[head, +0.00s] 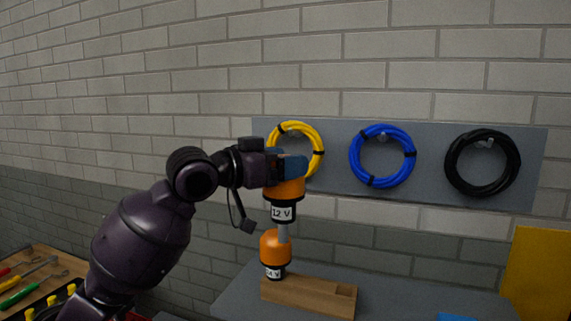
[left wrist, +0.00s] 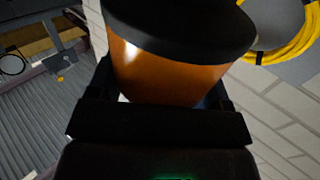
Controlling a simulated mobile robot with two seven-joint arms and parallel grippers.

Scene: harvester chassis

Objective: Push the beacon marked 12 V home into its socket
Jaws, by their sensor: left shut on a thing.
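The orange beacon marked 12 V (head: 284,188) has a black base with a white label and is upright in the head view. My left gripper (head: 288,168) is shut on its orange upper part. In the left wrist view the same beacon (left wrist: 165,70) fills the space between the fingers, black base toward the top. My right gripper is not in view.
A second orange beacon (head: 275,247), its label partly readable, stands at the left end of a wooden block (head: 308,297) on a grey surface (head: 415,290). Yellow, blue (head: 382,157) and black cable coils hang on the wall panel. Tools lie at lower left; a yellow panel (head: 540,270) stands right.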

